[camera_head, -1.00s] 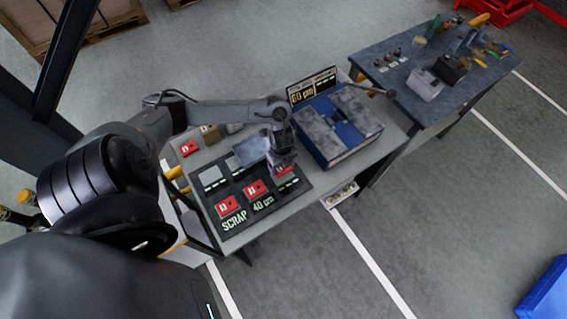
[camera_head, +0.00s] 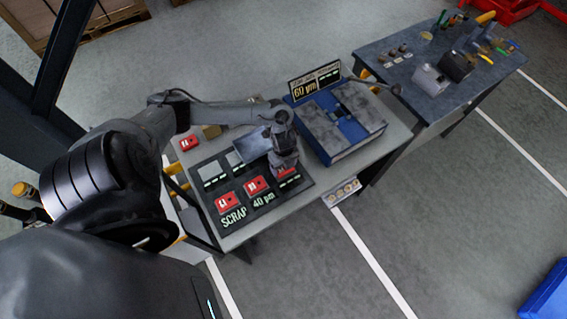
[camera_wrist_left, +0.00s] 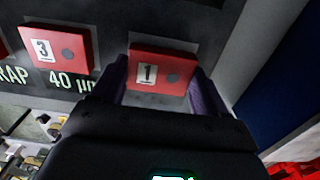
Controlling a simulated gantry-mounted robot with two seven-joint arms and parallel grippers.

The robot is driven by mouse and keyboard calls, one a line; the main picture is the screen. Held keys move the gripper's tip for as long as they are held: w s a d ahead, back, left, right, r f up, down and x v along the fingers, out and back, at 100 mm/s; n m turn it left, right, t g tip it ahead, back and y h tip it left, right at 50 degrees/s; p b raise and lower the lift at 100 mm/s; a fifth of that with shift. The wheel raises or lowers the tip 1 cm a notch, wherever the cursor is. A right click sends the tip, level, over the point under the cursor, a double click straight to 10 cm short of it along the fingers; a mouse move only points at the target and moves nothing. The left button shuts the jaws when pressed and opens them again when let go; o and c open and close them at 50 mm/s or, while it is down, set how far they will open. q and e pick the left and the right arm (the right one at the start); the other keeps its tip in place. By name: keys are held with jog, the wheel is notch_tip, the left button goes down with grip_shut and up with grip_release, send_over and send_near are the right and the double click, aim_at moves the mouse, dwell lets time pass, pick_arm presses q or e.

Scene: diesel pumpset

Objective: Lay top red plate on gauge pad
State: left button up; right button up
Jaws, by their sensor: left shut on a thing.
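The red plate marked 1 (camera_wrist_left: 163,68) is between the two fingers of my left gripper (camera_wrist_left: 160,80) in the left wrist view. The gripper is shut on it, over or on the right end of the dark mat. In the head view the left gripper (camera_head: 285,163) covers most of this plate (camera_head: 288,172). Beside it on the mat lie a red plate marked 3 (camera_wrist_left: 58,47) and another red plate (camera_head: 228,202). The gauge unit (camera_head: 318,134), a blue box with grey top panels and a "60 µm" sign (camera_head: 314,82), stands to the right. My right gripper does not show.
The dark mat (camera_head: 243,222) reads "SCRAP" and "40 µm" and has grey squares along its back. A second bench (camera_head: 400,84) with tools stands back right. A blue bin lies on the floor, lower right.

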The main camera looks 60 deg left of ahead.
pick_arm(q)
jog(key=shift+p, duration=0.45)
dwell(1.0)
jog(key=shift+f, duration=0.35)
dwell(0.4)
jog(key=shift+f+b, duration=0.35)
jog(key=shift+b, duration=0.1)
jog(key=o, duration=1.4)
notch_tip(320, 180, up, 9)
jog(key=shift+r+p, duration=0.1)
jog(key=shift+p, duration=0.45)
jog(key=shift+r, duration=0.8)
jog(key=shift+r, duration=0.1)
